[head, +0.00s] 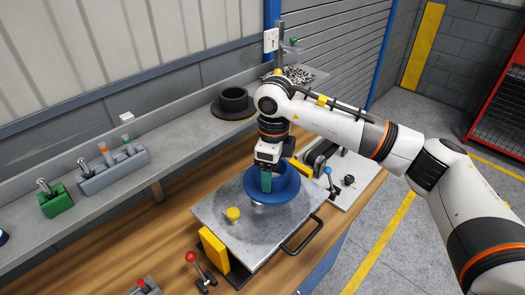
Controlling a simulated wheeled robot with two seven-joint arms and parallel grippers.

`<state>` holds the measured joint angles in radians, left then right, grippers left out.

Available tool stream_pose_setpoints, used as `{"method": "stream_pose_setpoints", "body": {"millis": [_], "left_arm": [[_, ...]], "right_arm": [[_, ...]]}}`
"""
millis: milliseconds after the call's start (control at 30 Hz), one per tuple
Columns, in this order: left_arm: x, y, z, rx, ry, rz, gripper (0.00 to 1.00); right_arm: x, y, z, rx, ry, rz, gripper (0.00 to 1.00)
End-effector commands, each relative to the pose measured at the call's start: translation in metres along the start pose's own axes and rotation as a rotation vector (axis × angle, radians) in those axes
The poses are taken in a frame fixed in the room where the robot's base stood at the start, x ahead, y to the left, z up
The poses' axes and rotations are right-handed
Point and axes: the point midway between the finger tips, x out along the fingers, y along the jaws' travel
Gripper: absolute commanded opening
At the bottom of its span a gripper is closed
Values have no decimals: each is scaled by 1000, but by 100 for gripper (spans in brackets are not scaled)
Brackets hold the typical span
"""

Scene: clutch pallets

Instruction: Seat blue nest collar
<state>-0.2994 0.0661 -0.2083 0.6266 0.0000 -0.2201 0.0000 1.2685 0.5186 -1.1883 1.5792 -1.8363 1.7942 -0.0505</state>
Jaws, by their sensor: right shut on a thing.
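A blue collar (284,197), shaped like a shallow bowl with a wide rim, is over the grey metal pallet plate (222,250) on the bench. My right gripper (266,184) points down into it and is shut on the blue collar, with its teal fingertips at the collar's left inner part. A pale metal part shows just under the collar's lower edge. Whether the collar rests on it or hangs above it I cannot tell. My left gripper is not in view.
A black ring (234,102) sits on the grey back shelf, left of my arm. A red-knobbed lever (191,257) stands at the front, and a blue-knobbed lever (328,171) at the right. A black handle (303,234) edges the plate.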

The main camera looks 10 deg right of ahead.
Motion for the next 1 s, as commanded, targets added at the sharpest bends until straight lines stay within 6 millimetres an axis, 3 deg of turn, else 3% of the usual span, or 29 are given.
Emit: {"method": "stream_pose_setpoints", "body": {"millis": [200,400,667,1000], "left_arm": [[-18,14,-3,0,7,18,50],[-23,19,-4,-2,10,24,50],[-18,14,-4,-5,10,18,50],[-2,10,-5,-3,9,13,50]], "right_arm": [[-10,5,-18,438,1,-2,45],[-10,6,-24,631,1,0,45],[-1,7,-25,667,1,1,45],[31,7,-25,665,0,1,45]]}}
